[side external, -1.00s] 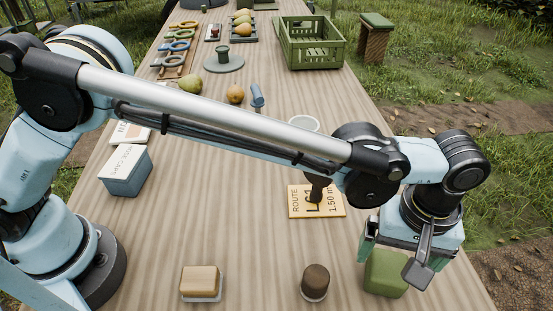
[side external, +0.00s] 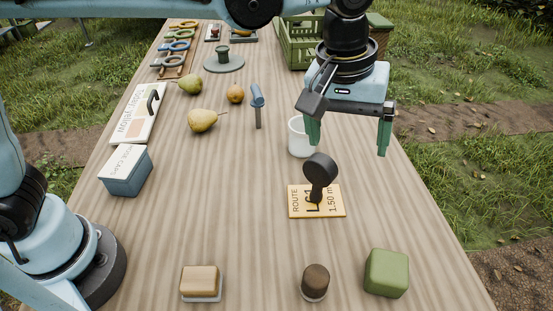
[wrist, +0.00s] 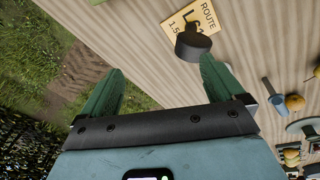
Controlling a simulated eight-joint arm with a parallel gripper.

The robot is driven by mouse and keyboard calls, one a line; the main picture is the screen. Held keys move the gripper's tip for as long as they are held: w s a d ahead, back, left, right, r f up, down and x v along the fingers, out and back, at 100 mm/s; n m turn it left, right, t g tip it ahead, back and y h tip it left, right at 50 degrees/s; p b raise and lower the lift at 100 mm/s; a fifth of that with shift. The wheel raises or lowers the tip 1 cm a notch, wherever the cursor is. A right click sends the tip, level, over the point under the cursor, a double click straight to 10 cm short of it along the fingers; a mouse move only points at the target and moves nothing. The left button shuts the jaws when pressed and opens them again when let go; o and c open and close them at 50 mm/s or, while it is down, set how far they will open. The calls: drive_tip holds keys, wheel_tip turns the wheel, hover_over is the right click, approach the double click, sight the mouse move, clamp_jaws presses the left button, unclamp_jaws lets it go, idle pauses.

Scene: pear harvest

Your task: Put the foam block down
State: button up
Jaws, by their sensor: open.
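The green foam block (side external: 387,273) rests on the wooden table near its front right edge in the side view. Nothing touches it. A sliver of green at the top edge of the wrist view may be the same block, but I cannot tell. My gripper (side external: 348,142) is open and empty, raised above the table well behind the block, by the white cup. Its two green fingers (wrist: 161,64) stand wide apart in the wrist view with nothing between them.
A brown round piece (side external: 315,282) stands left of the block. A yellow route sign (side external: 333,208) with a dark round-headed tool (side external: 320,172) lies behind. The white cup (side external: 297,145) is close to my left finger. A green crate (side external: 298,50) stands farther back.

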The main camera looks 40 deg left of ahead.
drive_tip(key=s+a+m+t, duration=0.1)
drive_tip(key=s+a+t, duration=0.1)
drive_tip(key=a, duration=1.3)
drive_tip(key=s+a+f+m+t, duration=0.1)
drive_tip(key=s+a+f, duration=0.1)
drive_tip(key=a, duration=0.4)
drive_tip(key=s+a+f+m+t+y, duration=0.1)
drive_tip(key=s+a+f+t, duration=0.1)
drive_tip(key=s+a, duration=0.2)
drive_tip(key=shift+s+a+f, duration=0.3)
drive_tip(key=shift+a+f, duration=0.1)
drive_tip(key=shift+a, duration=0.7)
